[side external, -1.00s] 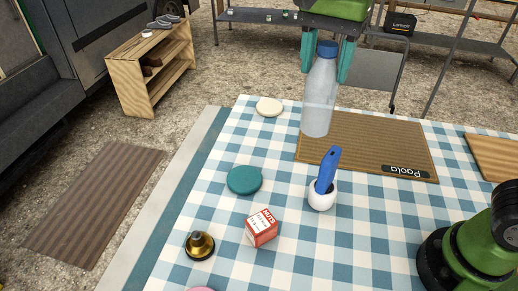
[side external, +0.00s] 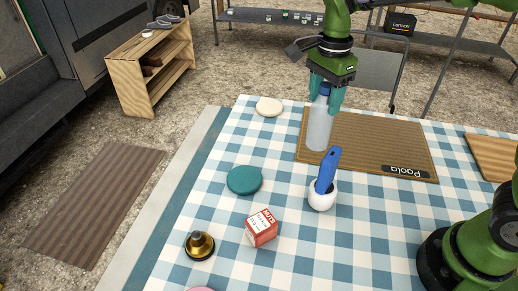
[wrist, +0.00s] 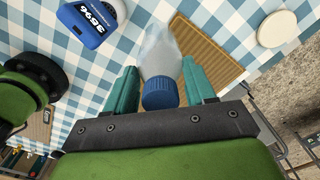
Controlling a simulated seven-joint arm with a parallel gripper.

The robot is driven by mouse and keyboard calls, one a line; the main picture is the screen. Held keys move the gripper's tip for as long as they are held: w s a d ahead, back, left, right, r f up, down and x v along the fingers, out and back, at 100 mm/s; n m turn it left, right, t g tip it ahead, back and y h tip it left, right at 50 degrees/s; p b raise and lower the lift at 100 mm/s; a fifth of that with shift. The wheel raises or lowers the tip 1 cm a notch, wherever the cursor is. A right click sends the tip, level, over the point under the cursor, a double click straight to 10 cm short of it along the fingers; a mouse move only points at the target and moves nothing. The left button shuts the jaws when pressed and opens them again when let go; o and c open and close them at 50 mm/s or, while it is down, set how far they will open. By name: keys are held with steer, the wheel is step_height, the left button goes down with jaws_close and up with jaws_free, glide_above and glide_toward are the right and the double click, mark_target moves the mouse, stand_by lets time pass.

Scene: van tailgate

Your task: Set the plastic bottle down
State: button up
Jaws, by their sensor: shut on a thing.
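The plastic bottle (side external: 319,131), clear and pale with a blue cap, is upright over the left part of the brown "Paola" mat (side external: 370,150). My gripper (side external: 326,103) is above it with its teal fingers closed around its upper part. In the wrist view the blue cap of the bottle (wrist: 160,93) sits between the two fingers (wrist: 162,90), and its clear body extends away from the camera. The bottle's base appears at or just above the mat; I cannot tell whether it touches.
Close in front of the bottle stands a white holder (side external: 321,197) with a blue-handled tool (side external: 328,168). The mat's right part is clear.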

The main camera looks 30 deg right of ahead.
steer(key=f, duration=0.1)
steer(key=w+f, duration=0.1)
steer(key=f, duration=0.1)
steer(key=shift+a+f, duration=0.1)
steer(key=shift+f, duration=0.2)
steer(key=w+a+f, duration=0.1)
steer(key=w+f, duration=0.1)
steer(key=w, duration=0.5)
steer(key=w+a+f, duration=0.1)
steer(key=w+f, duration=0.1)
steer(key=w, duration=0.5)
steer(key=shift+w+a+f, duration=0.2)
steer(key=shift+w+f, duration=0.2)
steer(key=shift+f, duration=0.1)
steer(key=o, duration=1.3)
